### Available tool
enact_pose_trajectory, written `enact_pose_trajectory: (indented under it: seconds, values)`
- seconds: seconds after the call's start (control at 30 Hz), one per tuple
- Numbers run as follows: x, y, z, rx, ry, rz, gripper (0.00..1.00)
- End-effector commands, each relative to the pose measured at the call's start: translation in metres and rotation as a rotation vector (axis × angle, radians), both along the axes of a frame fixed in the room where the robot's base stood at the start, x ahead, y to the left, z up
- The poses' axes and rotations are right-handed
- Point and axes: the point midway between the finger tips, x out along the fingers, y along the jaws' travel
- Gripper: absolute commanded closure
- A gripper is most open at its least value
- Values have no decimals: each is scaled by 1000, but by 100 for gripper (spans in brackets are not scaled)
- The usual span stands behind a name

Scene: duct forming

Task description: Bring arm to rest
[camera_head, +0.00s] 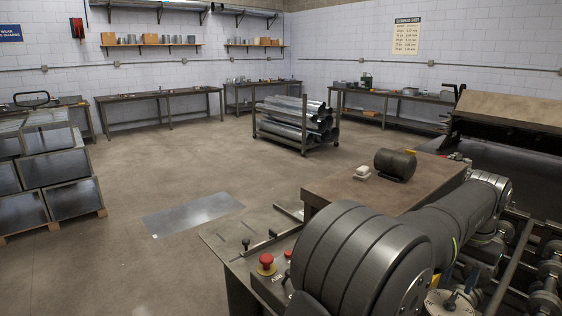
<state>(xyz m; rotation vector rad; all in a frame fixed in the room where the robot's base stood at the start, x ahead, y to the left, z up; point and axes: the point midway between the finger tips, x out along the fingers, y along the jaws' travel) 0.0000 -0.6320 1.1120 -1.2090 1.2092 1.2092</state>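My own arm shows large in the lower right of the head view, its dark grey links reaching from the bottom middle toward the right. The near joint hides part of the machine behind it. My gripper is not in view, so what it holds cannot be seen.
A red stop button (266,264) sits on the machine's panel. Rollers crowd the right. A flat sheet (194,214) lies on open floor.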

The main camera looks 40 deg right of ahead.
Motion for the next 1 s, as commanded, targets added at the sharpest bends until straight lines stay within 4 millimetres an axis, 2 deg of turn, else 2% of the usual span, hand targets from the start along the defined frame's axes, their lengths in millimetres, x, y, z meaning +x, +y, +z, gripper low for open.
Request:
enact_pose_trajectory:
  seconds: [0.03,0.2,0.4,0.8,1.0]
  values:
    - [0,1,-10,2,0,0,68]
    - [0,0,-34,1,0,0,68]
    - [0,0,-48,0,0,0,68]
    - [0,0,-48,-1,0,0,68]
    - [0,0,-29,-4,0,0,68]
